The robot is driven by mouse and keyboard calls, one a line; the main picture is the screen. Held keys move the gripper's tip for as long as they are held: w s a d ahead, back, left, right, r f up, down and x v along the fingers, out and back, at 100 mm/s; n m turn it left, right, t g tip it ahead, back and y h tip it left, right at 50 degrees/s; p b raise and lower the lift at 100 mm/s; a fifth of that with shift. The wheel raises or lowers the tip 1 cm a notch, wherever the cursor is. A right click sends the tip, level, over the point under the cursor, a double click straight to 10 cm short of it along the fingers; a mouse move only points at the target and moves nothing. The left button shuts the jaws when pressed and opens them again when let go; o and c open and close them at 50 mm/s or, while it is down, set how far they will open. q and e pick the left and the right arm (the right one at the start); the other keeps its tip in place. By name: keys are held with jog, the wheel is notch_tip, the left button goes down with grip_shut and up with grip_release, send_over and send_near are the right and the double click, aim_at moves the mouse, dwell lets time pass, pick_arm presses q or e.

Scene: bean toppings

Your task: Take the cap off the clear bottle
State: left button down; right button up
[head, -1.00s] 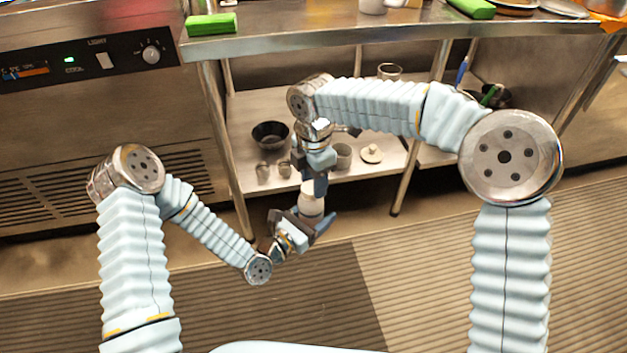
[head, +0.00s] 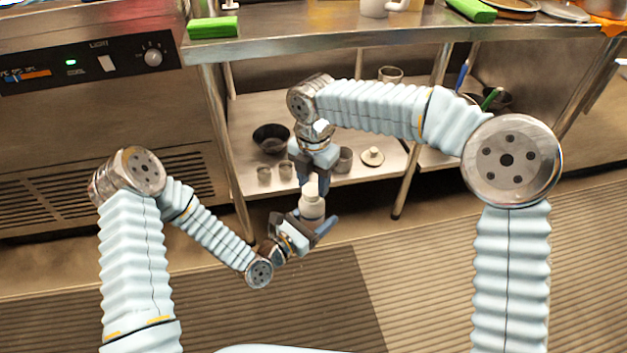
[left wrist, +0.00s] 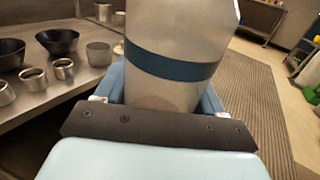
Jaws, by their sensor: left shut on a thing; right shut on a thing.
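The bottle (head: 311,207) is upright in my left gripper (head: 304,223), which is shut around it low in front of the shelf. It looks pale in the head view. In the left wrist view the bottle (left wrist: 165,82) is large and close, greyish with a dark blue band, and its top is out of frame. My right gripper (head: 313,184) points down right above the bottle and is shut on the pale cap (head: 310,188) at its top. The fingers partly hide the cap, and I cannot tell whether it is still seated on the neck.
A metal table (head: 330,42) stands behind, with a lower shelf (head: 376,178). A black bowl (head: 271,138), small metal cups (head: 264,174) and a round lid (head: 372,156) rest on that shelf. The floor (head: 420,270) in front is clear.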

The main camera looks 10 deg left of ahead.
jog(key=shift+r, duration=0.95)
